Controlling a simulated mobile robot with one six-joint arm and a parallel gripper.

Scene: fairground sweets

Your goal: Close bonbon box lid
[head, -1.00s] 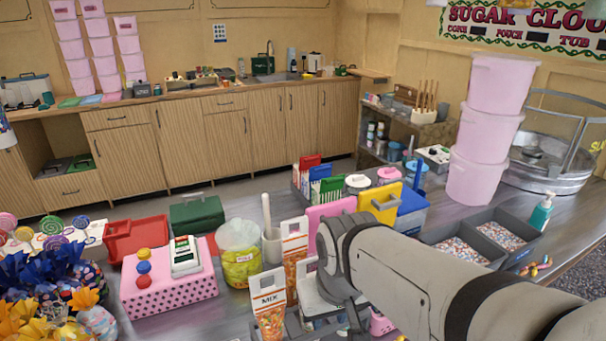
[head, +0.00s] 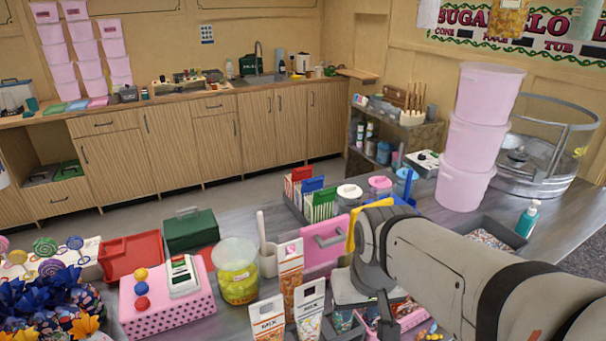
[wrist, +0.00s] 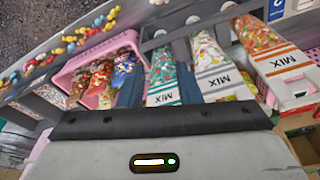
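My gripper (wrist: 160,88) is low over the counter, right of and in front of this panel. In the wrist view two dark fingers appear apart, with nothing clearly held. An open pink box (wrist: 82,78) with colourful wrapped sweets lies left of the fingers in the wrist view.
Several MIX bags (head: 267,318) stand in a rack close to my gripper. A tub of yellow sweets (head: 238,275), a pink dotted box (head: 165,312) and a red tray (head: 132,254) are to the left. Tall pink tubs (head: 478,135) stand at the right.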

